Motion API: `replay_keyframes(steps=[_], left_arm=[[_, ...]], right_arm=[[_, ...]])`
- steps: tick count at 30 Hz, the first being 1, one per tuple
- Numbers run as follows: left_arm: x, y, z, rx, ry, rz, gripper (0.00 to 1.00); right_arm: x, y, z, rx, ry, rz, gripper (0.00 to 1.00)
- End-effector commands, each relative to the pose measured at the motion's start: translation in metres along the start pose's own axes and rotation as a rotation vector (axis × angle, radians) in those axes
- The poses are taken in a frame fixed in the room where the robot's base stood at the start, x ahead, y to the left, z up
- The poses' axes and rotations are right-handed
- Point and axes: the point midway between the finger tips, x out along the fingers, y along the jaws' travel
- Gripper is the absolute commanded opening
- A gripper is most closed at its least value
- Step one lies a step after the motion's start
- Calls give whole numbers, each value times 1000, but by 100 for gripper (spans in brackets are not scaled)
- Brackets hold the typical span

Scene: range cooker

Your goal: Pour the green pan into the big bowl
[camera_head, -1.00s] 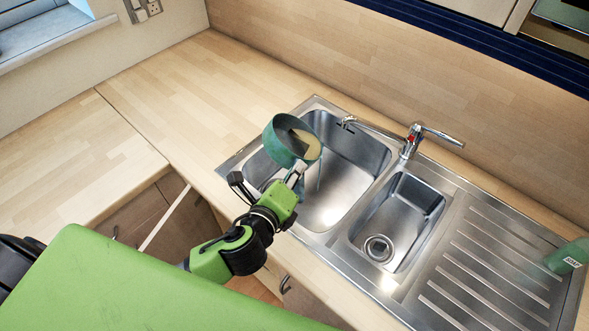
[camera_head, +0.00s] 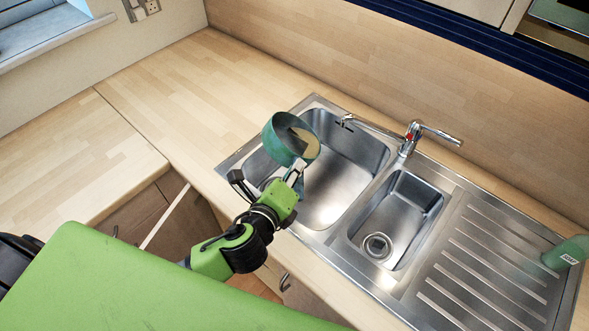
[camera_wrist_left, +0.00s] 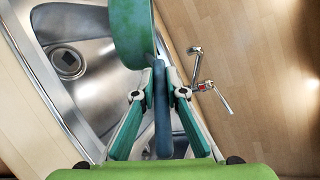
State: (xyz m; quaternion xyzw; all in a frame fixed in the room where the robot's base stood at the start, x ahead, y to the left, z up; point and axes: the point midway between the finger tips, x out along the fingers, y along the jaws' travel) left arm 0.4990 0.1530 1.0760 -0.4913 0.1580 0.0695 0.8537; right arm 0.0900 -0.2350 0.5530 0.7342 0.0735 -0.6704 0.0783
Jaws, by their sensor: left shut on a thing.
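The green pan (camera_head: 284,141) is held tilted over the large basin of the sink, its open side turned toward the right. Something pale and dark shows inside it, too small to tell what. My left gripper (camera_head: 294,181) is shut on the pan's handle. In the left wrist view the gripper (camera_wrist_left: 160,92) grips the dark handle (camera_wrist_left: 163,115), and part of the pan (camera_wrist_left: 128,30) shows above it. No big bowl is in view. My right gripper is not in view.
The steel sink (camera_head: 345,185) has a large basin, a small basin (camera_head: 402,215) and a ridged drainer (camera_head: 490,265). A tap (camera_head: 412,138) stands behind. A green bottle (camera_head: 568,254) stands at the right. The wooden worktop (camera_head: 170,85) at the left is clear.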

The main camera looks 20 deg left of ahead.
Motion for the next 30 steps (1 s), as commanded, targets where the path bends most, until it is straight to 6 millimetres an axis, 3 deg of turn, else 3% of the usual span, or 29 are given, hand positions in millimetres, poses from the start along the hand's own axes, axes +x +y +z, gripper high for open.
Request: replay_keyframes(steps=[30], left_arm=[[2,-13,0,60,-4,37,0]], right_arm=[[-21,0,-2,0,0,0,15]])
